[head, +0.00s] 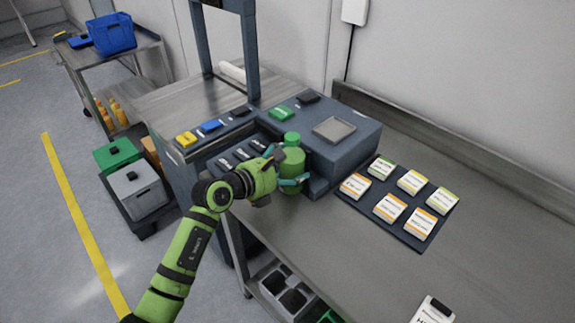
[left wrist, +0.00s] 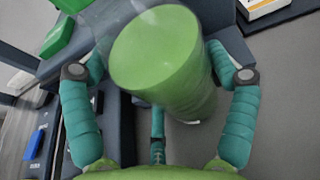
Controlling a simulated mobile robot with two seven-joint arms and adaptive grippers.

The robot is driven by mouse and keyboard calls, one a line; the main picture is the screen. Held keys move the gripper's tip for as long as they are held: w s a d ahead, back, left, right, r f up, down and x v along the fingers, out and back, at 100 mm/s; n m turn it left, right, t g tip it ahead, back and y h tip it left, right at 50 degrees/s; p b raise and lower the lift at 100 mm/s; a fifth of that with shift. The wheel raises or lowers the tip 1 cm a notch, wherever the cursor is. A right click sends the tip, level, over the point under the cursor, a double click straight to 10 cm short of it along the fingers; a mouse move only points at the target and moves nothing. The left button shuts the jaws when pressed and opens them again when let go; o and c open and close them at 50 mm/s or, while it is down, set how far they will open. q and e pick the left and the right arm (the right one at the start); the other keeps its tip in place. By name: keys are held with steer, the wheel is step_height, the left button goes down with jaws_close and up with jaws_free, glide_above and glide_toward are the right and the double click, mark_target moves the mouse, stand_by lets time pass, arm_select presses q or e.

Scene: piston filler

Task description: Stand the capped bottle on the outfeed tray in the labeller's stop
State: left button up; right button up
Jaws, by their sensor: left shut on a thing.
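The capped bottle (head: 292,168) is green with a green cap and looks upright beside the blue-grey machine (head: 345,150), at its near corner. My left gripper (head: 284,166) is shut on the bottle, with teal fingers on either side. In the left wrist view the bottle's round green cap (left wrist: 155,62) fills the middle between the fingers (left wrist: 158,85). Whether the bottle's base touches the surface below is hard to tell. The stop is not clearly visible behind the bottle and gripper. My right gripper is not in view.
A dark mat (head: 425,235) with several label packs lies to the right on the steel bench (head: 345,265). A dark upright frame (head: 249,50) stands behind the gripper. Coloured blocks (head: 212,125) sit on the panel at the left. The bench's front middle is clear.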

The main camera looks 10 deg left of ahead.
arm_select(q)
steer(key=shift+r, duration=0.15)
steer(key=o, duration=1.3)
steer(key=shift+f, duration=0.2)
steer(key=shift+o, duration=0.2)
steer(key=shift+r, duration=0.2)
steer(key=shift+s+a, duration=0.2)
steer(key=shift+s, duration=0.15)
steer(key=b+v, duration=0.1)
steer(key=v, duration=1)
steer(key=shift+s, duration=0.15)
steer(key=shift+r, duration=0.1)
